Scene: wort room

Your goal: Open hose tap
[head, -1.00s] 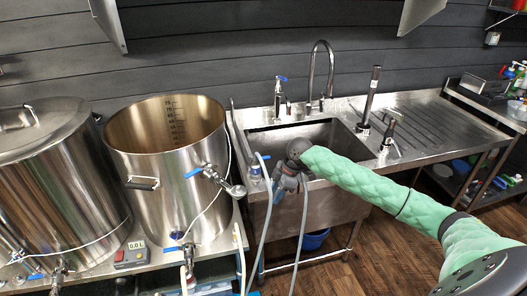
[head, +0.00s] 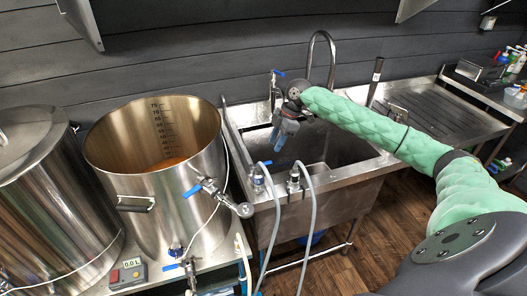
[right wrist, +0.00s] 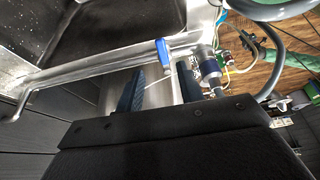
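In the head view, a slim metal tap with a blue lever (head: 278,73) stands at the back left of the sink. My right gripper (head: 279,140) is over the left part of the basin, in front of and below that lever. In the right wrist view, my two dark blue fingers (right wrist: 163,90) stand apart with a gap between them. A blue lever (right wrist: 163,54) on a metal tap shows just beyond the gap. No contact is clear, and I cannot be sure it is the same tap. My left gripper is out of view.
The sink (head: 345,177) has a tall curved faucet (head: 331,60) close to my right arm. Two hose fittings with grey hoses (head: 313,215) sit on its front rim. A large open steel kettle (head: 150,200) stands to the left.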

